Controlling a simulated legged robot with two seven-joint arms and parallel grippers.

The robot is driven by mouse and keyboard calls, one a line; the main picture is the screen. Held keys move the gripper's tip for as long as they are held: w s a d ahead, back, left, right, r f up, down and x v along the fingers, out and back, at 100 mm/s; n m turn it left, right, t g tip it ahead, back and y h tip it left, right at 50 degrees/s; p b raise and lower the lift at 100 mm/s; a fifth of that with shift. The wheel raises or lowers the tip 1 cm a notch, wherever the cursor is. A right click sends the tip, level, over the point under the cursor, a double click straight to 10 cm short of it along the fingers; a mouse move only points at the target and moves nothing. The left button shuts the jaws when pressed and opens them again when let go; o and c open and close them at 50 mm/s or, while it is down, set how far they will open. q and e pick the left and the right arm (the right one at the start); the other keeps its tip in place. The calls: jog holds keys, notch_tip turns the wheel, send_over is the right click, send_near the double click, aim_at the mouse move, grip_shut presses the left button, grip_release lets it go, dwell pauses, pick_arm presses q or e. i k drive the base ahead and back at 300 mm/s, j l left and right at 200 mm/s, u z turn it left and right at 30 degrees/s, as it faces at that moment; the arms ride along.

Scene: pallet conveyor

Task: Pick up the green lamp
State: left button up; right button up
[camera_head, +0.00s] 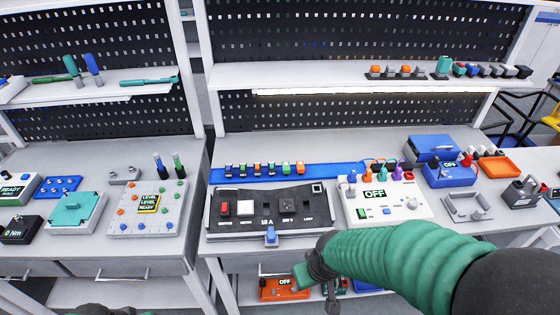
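A small green lamp-like piece (286,168) stands on the blue rail (340,169) at the back of the middle bench, between small dark blocks on its left and an orange piece on its right. My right arm, in a green ribbed sleeve, comes in from the right across the front of the bench. Its gripper (318,285) is low in front of the bench edge, well below and apart from the lamp. I cannot tell whether its fingers are open or shut. My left gripper is not in view; only a bit of green sleeve shows at the bottom left edge.
A black panel (228,234) with a red switch and a blue plug lies in front of the rail. A white box (380,216) with an OFF display stands to its right. Other devices cover the left bench. A shelf (300,76) runs above the rail.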

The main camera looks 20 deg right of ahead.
aim_at(286, 166)
jog(key=i+l+z, duration=0.1)
jog(key=i+l, duration=0.65)
jog(key=i, duration=0.25)
jog(key=k+z, duration=0.05)
